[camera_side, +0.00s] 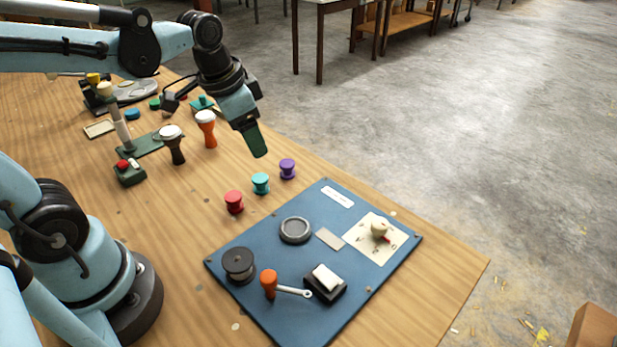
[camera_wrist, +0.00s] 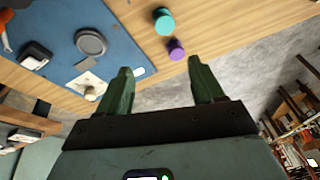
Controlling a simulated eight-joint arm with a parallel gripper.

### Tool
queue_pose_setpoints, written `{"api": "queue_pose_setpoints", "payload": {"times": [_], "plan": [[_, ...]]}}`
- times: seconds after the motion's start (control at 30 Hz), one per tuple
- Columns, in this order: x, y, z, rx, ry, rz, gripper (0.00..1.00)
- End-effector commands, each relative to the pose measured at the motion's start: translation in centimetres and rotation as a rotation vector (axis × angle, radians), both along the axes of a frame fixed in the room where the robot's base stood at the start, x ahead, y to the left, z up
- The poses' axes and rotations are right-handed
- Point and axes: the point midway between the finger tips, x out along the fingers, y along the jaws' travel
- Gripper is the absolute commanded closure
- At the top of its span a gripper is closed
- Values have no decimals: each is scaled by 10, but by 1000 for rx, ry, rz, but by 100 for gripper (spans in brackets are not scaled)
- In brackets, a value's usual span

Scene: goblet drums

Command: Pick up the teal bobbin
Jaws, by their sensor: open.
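The teal bobbin (camera_side: 260,183) stands upright on the wooden table, between a red bobbin (camera_side: 234,201) and a purple bobbin (camera_side: 287,168). My gripper (camera_side: 259,152) is above the table, up and behind the bobbins in the side view, apart from them. In the wrist view the teal bobbin (camera_wrist: 163,21) is at the top, beyond the open fingers of my gripper (camera_wrist: 163,82). The purple bobbin (camera_wrist: 177,49) is nearer the gap between the fingers. Nothing is between the fingers. The red bobbin is out of the wrist view.
A blue board (camera_side: 225,258) with a spool, ring, orange-handled tool and dial lies in front of the bobbins. Two goblet drums, one orange (camera_side: 207,130) and one dark (camera_side: 172,145), stand behind to the left. The table's right edge is close to the purple bobbin.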

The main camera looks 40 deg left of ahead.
Motion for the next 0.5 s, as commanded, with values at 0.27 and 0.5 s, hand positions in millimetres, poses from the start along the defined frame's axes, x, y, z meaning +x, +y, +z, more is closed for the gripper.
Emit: {"api": "queue_pose_setpoints", "payload": {"times": [0.27,0.5], "plan": [[23,18,-12,24,225,-191,33],[28,23,-19,18,293,-258,33]]}}
